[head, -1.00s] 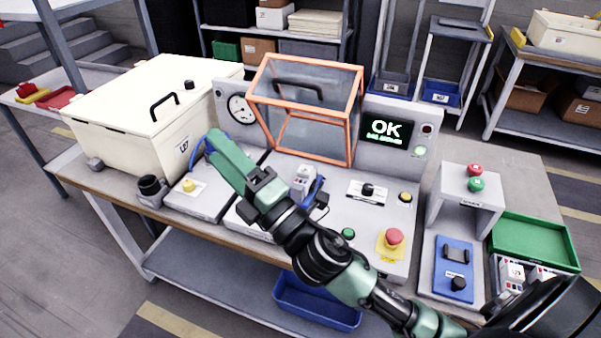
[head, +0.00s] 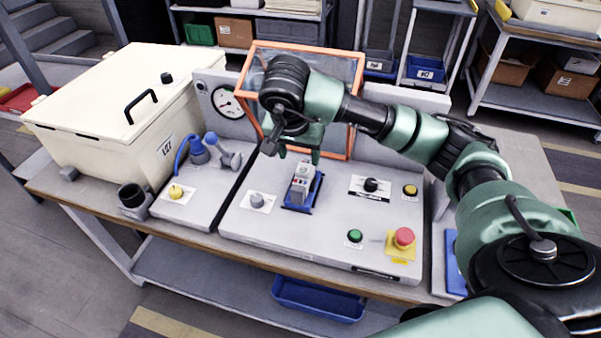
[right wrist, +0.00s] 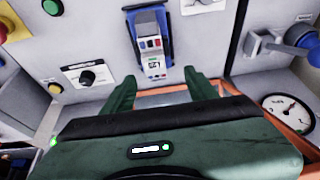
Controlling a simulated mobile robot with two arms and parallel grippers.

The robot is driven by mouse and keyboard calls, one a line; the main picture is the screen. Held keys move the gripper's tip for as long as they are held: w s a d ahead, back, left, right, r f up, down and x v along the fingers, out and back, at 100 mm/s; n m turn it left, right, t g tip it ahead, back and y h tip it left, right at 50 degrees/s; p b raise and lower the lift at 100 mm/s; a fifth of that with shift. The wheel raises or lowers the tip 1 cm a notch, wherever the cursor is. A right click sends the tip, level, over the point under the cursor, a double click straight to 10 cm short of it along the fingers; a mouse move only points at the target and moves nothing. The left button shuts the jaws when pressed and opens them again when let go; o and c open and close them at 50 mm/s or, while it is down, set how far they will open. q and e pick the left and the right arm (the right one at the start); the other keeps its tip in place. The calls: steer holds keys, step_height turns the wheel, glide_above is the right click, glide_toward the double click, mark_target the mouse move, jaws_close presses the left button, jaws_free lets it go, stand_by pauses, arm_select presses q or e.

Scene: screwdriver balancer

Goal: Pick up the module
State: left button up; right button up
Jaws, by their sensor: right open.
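The module (head: 302,178), a small white and grey block with a label and coloured marks, sits in a blue cradle (head: 315,198) on the grey bench panel. In the right wrist view the module (right wrist: 152,48) stands in the blue cradle at the top middle. My right gripper (head: 299,153) is just behind and above the module in the head view, its green fingers apart. In the right wrist view the open fingers (right wrist: 168,80) have nothing between them, and the module is beyond them. My left gripper is not in view.
An orange-framed clear guard (head: 352,100) stands close behind the gripper. A cream lidded box (head: 100,115) is at left, with blue hose parts (head: 198,150) beside it. Knobs and a red button (head: 404,237) line the panel. My right arm covers the bench's right side.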

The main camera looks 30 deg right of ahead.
mark_target(305, 166)
steer(key=shift+d+f, duration=0.1)
steer(key=shift+d, duration=0.35)
steer(key=x, duration=0.2)
steer(key=p+x, duration=0.1)
steer(key=x, duration=0.1)
steer(key=p+x, duration=0.1)
steer(key=x, duration=0.1)
steer(key=shift+s+f, duration=0.2)
steer(key=shift+w+d+f, duration=0.1)
steer(key=shift+f, duration=0.3)
jaws_close()
